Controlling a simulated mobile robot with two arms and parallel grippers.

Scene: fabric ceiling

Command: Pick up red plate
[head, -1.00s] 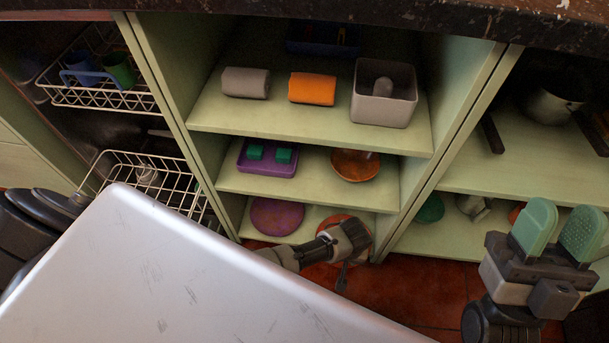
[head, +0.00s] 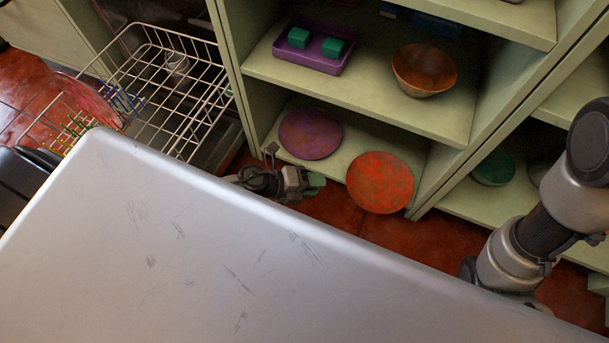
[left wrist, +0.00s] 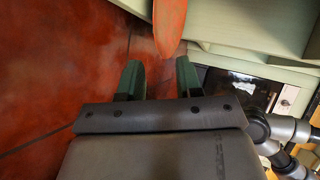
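The red plate (head: 380,182) is a round, mottled orange-red disc at the front of the bottom shelf, and its near rim seems to overhang the shelf edge. My left gripper (head: 314,184) is just left of the plate in the head view, with a gap between them. In the left wrist view, its two green fingers (left wrist: 160,80) are apart and nothing is between them. The red plate (left wrist: 169,27) shows edge-on there, beyond the fingertips and roughly in line with the gap. My right gripper is out of view; only right arm links show.
A purple plate (head: 310,134) lies left of the red plate on the bottom shelf (head: 345,150). The shelf above holds a purple tray (head: 330,63) and a brown bowl (head: 424,71). A wire rack (head: 190,110) stands at left. A green bowl (head: 493,170) is in the right-hand compartment.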

